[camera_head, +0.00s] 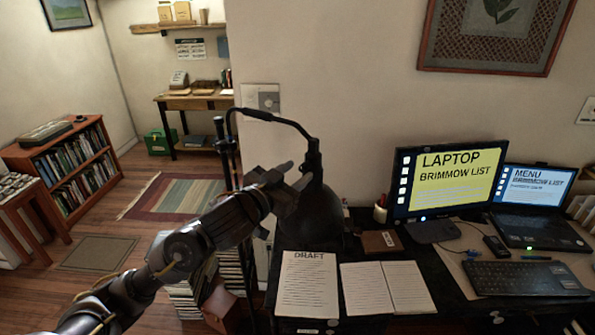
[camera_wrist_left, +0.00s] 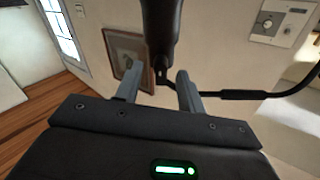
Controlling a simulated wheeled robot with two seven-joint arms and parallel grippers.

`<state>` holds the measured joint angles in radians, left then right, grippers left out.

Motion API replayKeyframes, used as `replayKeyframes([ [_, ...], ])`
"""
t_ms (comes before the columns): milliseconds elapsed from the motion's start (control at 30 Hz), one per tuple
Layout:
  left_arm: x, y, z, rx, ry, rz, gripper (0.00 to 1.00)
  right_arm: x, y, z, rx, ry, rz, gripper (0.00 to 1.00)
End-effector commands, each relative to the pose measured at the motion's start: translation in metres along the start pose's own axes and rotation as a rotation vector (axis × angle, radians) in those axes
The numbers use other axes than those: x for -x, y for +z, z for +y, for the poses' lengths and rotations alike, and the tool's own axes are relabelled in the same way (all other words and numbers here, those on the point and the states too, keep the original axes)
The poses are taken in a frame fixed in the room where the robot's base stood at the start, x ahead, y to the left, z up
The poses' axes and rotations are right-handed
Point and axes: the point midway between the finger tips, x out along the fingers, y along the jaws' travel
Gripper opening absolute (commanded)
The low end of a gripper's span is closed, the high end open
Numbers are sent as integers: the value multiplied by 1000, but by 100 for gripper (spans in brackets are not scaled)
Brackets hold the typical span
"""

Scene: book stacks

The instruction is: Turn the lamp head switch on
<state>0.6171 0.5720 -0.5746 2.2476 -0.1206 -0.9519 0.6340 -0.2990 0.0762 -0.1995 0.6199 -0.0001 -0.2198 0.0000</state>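The black lamp has a thin arched neck (camera_head: 262,115) that leads to a narrow socket above a dark bell-shaped head (camera_head: 318,222) over the desk's left end. My left gripper (camera_head: 294,174) is beside the upper part of the lamp head, with its fingers toward the socket. In the left wrist view my left gripper (camera_wrist_left: 158,72) has its fingers apart. A black cylindrical lamp part (camera_wrist_left: 162,28) comes down to the gap between the fingertips, and the neck (camera_wrist_left: 245,95) runs off to the right. I cannot tell whether a finger touches the lamp. The switch cannot be made out.
On the desk lie a draft sheet (camera_head: 307,285) and an open notebook (camera_head: 387,288) below the lamp. A monitor (camera_head: 448,180) and a laptop (camera_head: 533,195) stand to the right. A wall switch plate (camera_head: 268,99) is behind the neck. Book stacks (camera_head: 232,275) stand on the floor left of the desk.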

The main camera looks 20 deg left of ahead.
Motion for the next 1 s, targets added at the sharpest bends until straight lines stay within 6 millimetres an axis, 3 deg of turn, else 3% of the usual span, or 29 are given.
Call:
replayKeyframes([
  [200, -16, -1, 0, 0, 0, 1, 39, 3, 0, 3, 2, 3, -1, 42],
  [500, -17, 0, 0, -1, 0, 0, 38, 3, 1, 4, 2, 4, -1, 42],
  [800, -17, 0, 0, -1, -1, 0, 0, 3, 1, 4, 3, 4, -1, 42],
  [1000, -17, 0, 0, -9, -1, 0, 0, 3, 1, 4, 3, 4, -2, 42],
])
